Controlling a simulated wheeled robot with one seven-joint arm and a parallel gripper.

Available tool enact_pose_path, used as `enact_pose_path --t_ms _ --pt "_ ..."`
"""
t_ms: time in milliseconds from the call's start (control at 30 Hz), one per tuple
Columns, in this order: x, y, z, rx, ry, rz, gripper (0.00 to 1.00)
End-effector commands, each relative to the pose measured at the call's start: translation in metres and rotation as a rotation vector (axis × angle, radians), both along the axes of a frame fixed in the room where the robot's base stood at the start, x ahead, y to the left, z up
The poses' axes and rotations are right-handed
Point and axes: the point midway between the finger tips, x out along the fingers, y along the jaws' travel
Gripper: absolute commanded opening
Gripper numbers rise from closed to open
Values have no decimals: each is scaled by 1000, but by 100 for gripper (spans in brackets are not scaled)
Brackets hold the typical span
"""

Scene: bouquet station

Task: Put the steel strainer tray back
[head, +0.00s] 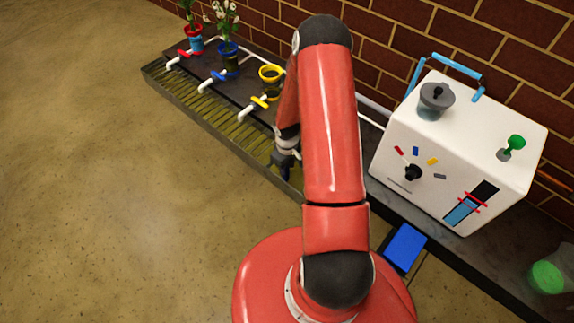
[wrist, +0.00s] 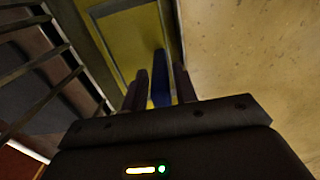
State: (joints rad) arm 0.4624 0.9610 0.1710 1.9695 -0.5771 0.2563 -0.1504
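A long slatted metal grate (head: 215,110), which looks like the strainer tray, runs along the front of the dark station bench in the head view. My arm hides its near right end. Dark bars (wrist: 40,85) show at the left of the wrist view, beside a yellow surface (wrist: 100,45). My gripper (head: 284,172) is low at the grate's near end, pointing down. In the wrist view my gripper's fingers (wrist: 162,85) stand apart with a blue upright piece (wrist: 160,78) between them. I cannot tell whether they press on it.
Red, blue and yellow (head: 259,102) taps line the bench behind the grate, with flowers in the red and blue holders. A white machine (head: 455,150) stands right, with a blue pad (head: 405,247) before it. Floor at left is clear.

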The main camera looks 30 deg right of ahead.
Motion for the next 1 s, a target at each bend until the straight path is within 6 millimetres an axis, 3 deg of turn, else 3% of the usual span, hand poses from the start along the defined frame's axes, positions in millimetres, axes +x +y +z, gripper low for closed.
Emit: enact_pose_path --t_ms 100,467,1000 --pt "0 0 0 0 0 0 40" --pt "1 0 9 -1 -1 -1 40" --pt "0 -1 112 0 -2 -2 40"
